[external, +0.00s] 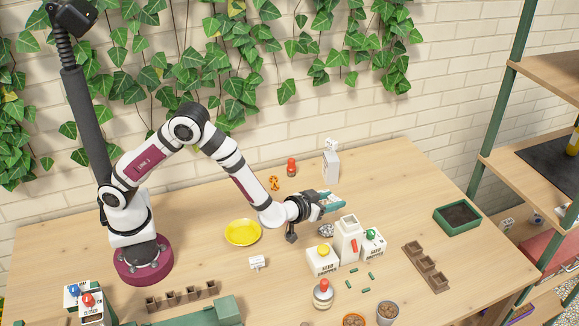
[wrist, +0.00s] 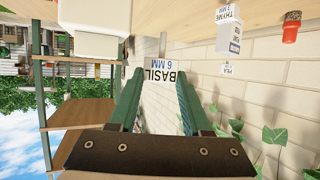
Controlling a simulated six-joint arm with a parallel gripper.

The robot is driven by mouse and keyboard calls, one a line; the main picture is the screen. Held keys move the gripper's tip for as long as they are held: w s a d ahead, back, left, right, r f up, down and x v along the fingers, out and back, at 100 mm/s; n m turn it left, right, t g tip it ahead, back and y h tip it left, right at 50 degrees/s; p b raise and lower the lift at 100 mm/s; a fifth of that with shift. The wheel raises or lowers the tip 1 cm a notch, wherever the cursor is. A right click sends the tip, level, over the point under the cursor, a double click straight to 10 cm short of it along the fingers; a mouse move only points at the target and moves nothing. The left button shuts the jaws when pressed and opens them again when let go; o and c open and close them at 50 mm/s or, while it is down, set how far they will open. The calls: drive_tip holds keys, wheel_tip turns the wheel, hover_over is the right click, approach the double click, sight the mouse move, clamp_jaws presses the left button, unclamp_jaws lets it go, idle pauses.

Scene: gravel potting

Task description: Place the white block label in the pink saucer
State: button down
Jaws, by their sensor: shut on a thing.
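My gripper (external: 331,203) is shut on a white label (wrist: 160,78) and holds it above the table, right of the yellow saucer. The label shows the dark letters BASIL and 6 MM between my green fingers in the wrist view. In the external view the fingers mostly hide it. A yellow saucer (external: 243,232) lies on the table left of my gripper and looks empty. I see no pink saucer in either view. Another small white label (external: 257,263) stands on the table in front of the yellow saucer.
White seed boxes with coloured knobs (external: 347,240) stand just in front of my gripper. A green planter (external: 457,218) and brown seed trays (external: 426,266) lie to the right. The table's back left is clear.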

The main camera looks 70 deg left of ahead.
drive_tip(key=s+a+n+g+y, duration=0.3)
drive_tip(key=s+a+n+y, duration=0.2)
drive_tip(key=s, duration=0.7)
drive_tip(key=shift+h, duration=0.3)
drive_tip(key=w+a+f, duration=0.1)
drive_tip(key=a+f, duration=0.2)
drive_tip(key=w+a+f, duration=0.2)
drive_tip(key=a+f, duration=0.1)
drive_tip(key=f, duration=0.1)
drive_tip(key=w+a+f, duration=0.1)
drive_tip(key=a+f, duration=0.2)
drive_tip(key=f, duration=0.1)
drive_tip(key=shift+w+a, duration=0.3)
drive_tip(key=shift+f, duration=0.1)
drive_tip(key=shift+c, duration=1.8)
unclamp_jaws()
